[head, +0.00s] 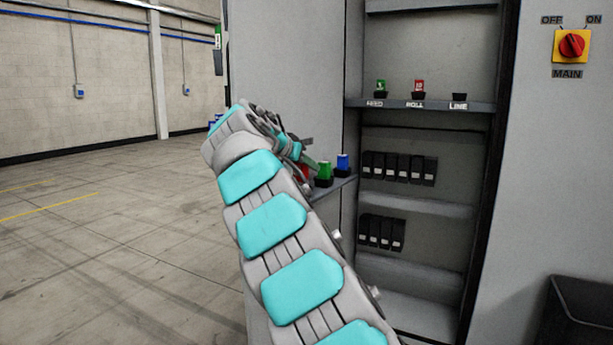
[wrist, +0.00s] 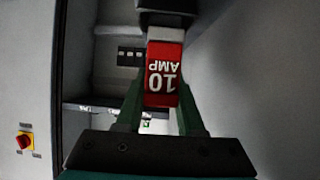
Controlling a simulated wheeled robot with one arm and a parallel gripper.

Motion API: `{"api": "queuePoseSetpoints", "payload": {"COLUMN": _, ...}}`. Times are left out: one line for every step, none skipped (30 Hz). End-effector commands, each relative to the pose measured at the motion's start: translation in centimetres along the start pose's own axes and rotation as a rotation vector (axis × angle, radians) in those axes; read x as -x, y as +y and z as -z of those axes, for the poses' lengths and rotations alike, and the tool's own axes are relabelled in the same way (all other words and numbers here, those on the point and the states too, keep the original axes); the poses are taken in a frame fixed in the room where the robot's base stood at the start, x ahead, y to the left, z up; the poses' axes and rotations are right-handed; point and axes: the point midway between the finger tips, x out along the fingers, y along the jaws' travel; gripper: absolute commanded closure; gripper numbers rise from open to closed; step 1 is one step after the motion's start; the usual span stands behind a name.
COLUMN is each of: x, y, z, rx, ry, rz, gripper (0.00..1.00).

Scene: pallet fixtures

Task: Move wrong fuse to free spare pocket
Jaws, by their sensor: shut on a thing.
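A red fuse (wrist: 163,72) marked "10 AMP" is between the fingers of my gripper (wrist: 161,92) in the wrist view, with its text upside down. The gripper is shut on it. The fuse's far end meets a dark block (wrist: 162,14); I cannot tell whether it is seated in it. In the head view my gripper (head: 306,160) is at the side shelf (head: 334,187), and the fuse is mostly hidden by my arm. On the cabinet shelf a green fuse (head: 381,86) and a red fuse (head: 419,86) stand in pockets. The pocket marked LINE (head: 459,97) is empty.
A green fuse (head: 324,171) and a blue fuse (head: 343,163) stand on the side shelf, right beside my gripper. Rows of black modules (head: 398,168) sit lower in the cabinet. A red MAIN switch (head: 571,44) is at right, above a dark bin (head: 585,310).

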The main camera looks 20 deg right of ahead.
Motion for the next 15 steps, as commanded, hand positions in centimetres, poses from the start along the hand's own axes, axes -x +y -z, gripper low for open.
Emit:
{"api": "queuePoseSetpoints", "payload": {"x": -0.2, "y": 0.2, "z": -0.4, "rx": 0.000, "ry": -0.001, "rz": -0.004, "gripper": 1.00}}
{"api": "queuePoseSetpoints", "payload": {"x": -0.3, "y": 0.2, "z": -0.7, "rx": 0.000, "ry": -0.001, "rz": -0.006, "gripper": 1.00}}
{"api": "queuePoseSetpoints", "payload": {"x": -0.6, "y": 0.3, "z": -1.0, "rx": -0.001, "ry": -0.001, "rz": -0.007, "gripper": 1.00}}
{"api": "queuePoseSetpoints", "payload": {"x": -0.7, "y": 0.2, "z": -1.2, "rx": 0.000, "ry": 0.000, "rz": -0.005, "gripper": 1.00}}
{"api": "queuePoseSetpoints", "payload": {"x": -0.8, "y": 0.1, "z": -1.5, "rx": 0.000, "ry": 0.000, "rz": -0.003, "gripper": 1.00}}
{"api": "queuePoseSetpoints", "payload": {"x": -1.0, "y": 0.1, "z": -1.8, "rx": 0.000, "ry": 0.000, "rz": -0.003, "gripper": 1.00}}
{"api": "queuePoseSetpoints", "payload": {"x": -1.1, "y": 0.2, "z": -2.0, "rx": 0.000, "ry": -0.001, "rz": -0.004, "gripper": 1.00}}
{"api": "queuePoseSetpoints", "payload": {"x": -1.3, "y": 0.2, "z": -2.2, "rx": -0.001, "ry": -0.002, "rz": -0.005, "gripper": 1.00}}
{"api": "queuePoseSetpoints", "payload": {"x": -1.4, "y": 0.2, "z": -2.3, "rx": -0.001, "ry": -0.003, "rz": -0.005, "gripper": 1.00}}
{"api": "queuePoseSetpoints", "payload": {"x": -1.4, "y": 0.2, "z": -2.4, "rx": -0.002, "ry": -0.003, "rz": -0.005, "gripper": 1.00}}
{"api": "queuePoseSetpoints", "payload": {"x": -1.4, "y": 0.2, "z": -2.4, "rx": -0.002, "ry": -0.003, "rz": -0.004, "gripper": 1.00}}
{"api": "queuePoseSetpoints", "payload": {"x": -1.4, "y": 0.2, "z": -2.4, "rx": -0.002, "ry": -0.003, "rz": -0.003, "gripper": 1.00}}
{"api": "queuePoseSetpoints", "payload": {"x": -1.4, "y": 0.1, "z": -2.4, "rx": -0.002, "ry": -0.003, "rz": -0.003, "gripper": 1.00}}
{"api": "queuePoseSetpoints", "payload": {"x": -1.4, "y": 0.1, "z": -2.4, "rx": -0.002, "ry": -0.003, "rz": -0.003, "gripper": 1.00}}
{"api": "queuePoseSetpoints", "payload": {"x": -1.4, "y": 0.1, "z": -2.4, "rx": -0.002, "ry": -0.002, "rz": -0.003, "gripper": 1.00}}
